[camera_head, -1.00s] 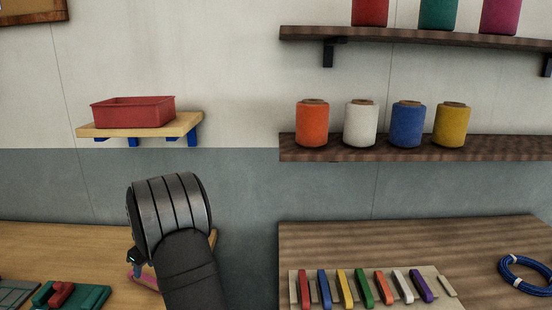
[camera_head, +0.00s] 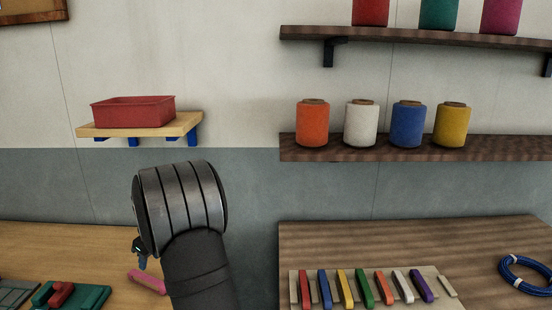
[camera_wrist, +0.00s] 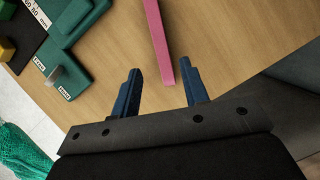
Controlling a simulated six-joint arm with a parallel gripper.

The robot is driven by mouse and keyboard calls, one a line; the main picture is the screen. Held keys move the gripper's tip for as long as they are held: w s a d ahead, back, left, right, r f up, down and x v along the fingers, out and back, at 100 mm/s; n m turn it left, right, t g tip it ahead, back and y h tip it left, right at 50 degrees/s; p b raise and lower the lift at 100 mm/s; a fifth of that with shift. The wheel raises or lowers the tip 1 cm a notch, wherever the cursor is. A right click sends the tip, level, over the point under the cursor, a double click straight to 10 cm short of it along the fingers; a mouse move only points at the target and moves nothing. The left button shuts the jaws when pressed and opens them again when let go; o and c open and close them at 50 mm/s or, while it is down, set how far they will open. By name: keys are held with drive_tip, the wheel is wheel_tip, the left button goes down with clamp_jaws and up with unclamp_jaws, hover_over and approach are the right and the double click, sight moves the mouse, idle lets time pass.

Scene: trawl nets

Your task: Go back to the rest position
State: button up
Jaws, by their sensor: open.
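My gripper (camera_wrist: 158,88) shows in the wrist view with its two blue fingers apart and nothing between them. A pink bar (camera_wrist: 158,40) lies on the light wooden table just beyond the fingertips, apart from them. In the head view the pink bar (camera_head: 147,281) lies on the left table beside my arm. There my dark ribbed wrist is above the table's right part, and my fingers are mostly hidden behind it.
A green fixture (camera_head: 75,297) with a red part stands on the left table (camera_head: 60,245). A rack of coloured bars (camera_head: 388,294) and a blue rope coil (camera_head: 526,274) lie on the right table. A red bin (camera_head: 133,112) and several spools stand on shelves. Green netting (camera_wrist: 20,155) hangs below.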

sight(146, 278)
drive_tip(key=x, duration=0.8)
drive_tip(key=shift+a+f, duration=0.15)
drive_tip(key=shift+f, duration=0.15)
drive_tip(key=shift+w+a+f, duration=0.15)
drive_tip(key=shift+a+f, duration=0.05)
wheel_tip(146, 278, up, 4)
drive_tip(key=shift+f, duration=0.15)
drive_tip(key=d+r, duration=0.7)
drive_tip(key=d, duration=0.5)
drive_tip(key=w+d+m, duration=0.1)
drive_tip(key=w+d, duration=0.2)
drive_tip(key=d, duration=0.4)
drive_tip(key=w+d+r+m+t, duration=0.1)
drive_tip(key=w+d, duration=0.1)
drive_tip(key=d, duration=0.4)
drive_tip(key=w+d+m, duration=0.1)
drive_tip(key=w+d, duration=0.2)
drive_tip(key=d, duration=0.4)
drive_tip(key=s+d+r+m+h, duration=0.1)
drive_tip(key=s+d+m, duration=0.2)
drive_tip(key=d, duration=1.5)
drive_tip(key=s+d+r+m+t+h, duration=0.1)
drive_tip(key=s+d+m, duration=0.1)
drive_tip(key=d, duration=1.6)
drive_tip(key=shift+s+m, duration=0.4)
drive_tip(key=shift+d, duration=0.1)
